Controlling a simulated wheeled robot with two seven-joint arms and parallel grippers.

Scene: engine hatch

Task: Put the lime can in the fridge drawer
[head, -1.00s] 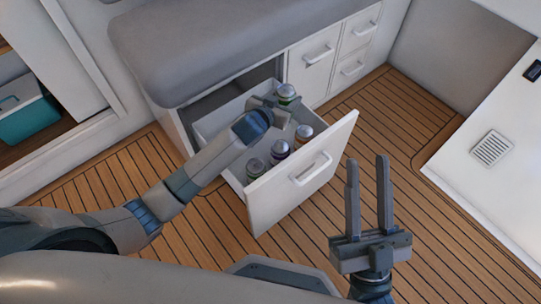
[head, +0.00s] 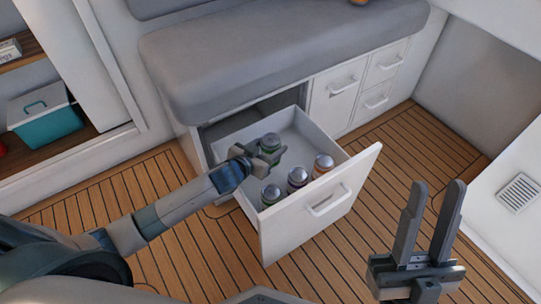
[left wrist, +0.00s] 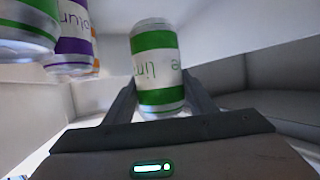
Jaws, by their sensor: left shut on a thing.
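The lime can (head: 270,142), green and white with a silver top, is between the fingers of my left gripper (head: 265,155). In the left wrist view, the lime can (left wrist: 157,70) stands between the two fingers, its "lime" label towards the camera. My left gripper is shut on it. The open fridge drawer (head: 318,210) has a white front with a handle. The can is over or inside the drawer's back-left part; I cannot tell whether it touches the drawer floor. My right gripper (head: 436,186) is open and empty, right of the drawer.
In the drawer's front part stand a green can (head: 270,194), a purple can (head: 298,178) and an orange can (head: 323,165) in a row. The grey bench seat (head: 270,55) overhangs the drawer's back. A teal cooler (head: 48,120) sits at the left.

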